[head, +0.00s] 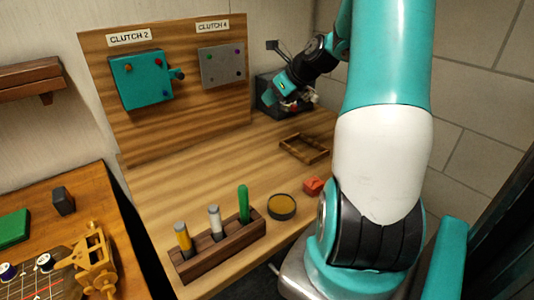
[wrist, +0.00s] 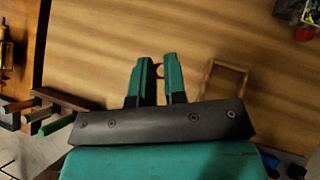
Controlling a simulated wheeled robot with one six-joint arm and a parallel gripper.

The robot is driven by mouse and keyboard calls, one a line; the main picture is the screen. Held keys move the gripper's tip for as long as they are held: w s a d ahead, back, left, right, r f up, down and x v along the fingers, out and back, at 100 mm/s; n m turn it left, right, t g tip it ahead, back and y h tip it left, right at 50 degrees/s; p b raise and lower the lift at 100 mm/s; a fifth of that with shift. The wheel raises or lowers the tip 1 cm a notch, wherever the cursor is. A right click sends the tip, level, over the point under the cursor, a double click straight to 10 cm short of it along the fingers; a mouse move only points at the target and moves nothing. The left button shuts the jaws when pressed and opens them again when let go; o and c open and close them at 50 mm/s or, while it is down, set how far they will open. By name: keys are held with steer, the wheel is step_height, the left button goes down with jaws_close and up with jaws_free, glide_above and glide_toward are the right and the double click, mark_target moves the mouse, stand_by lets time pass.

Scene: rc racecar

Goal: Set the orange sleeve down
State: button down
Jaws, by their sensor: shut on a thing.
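My gripper (wrist: 159,64) is shut on a small orange-brown ring, the orange sleeve (wrist: 159,71), which shows between the two teal fingertips in the wrist view. The fingers hide most of it. In the head view my gripper (head: 286,92) is at the back right of the table, in front of the dark box, and the sleeve cannot be made out there. The bare table lies beyond the fingertips. I cannot tell the sleeve's height above it.
An empty wooden frame (head: 304,148) lies right of the fingers in the wrist view (wrist: 244,84). A dark box (head: 264,91) stands behind. A rack (head: 218,246) with upright tools, a round dish (head: 281,207) and a red block (head: 313,186) are at the front. A clutch board stands at the back.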

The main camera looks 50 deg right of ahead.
step_height(320, 180, down, 20)
steer(key=shift+r, duration=0.25)
steer(key=shift+f, duration=0.1)
steer(key=c, duration=1.2)
jaws_free()
steer(key=shift+o, duration=0.2)
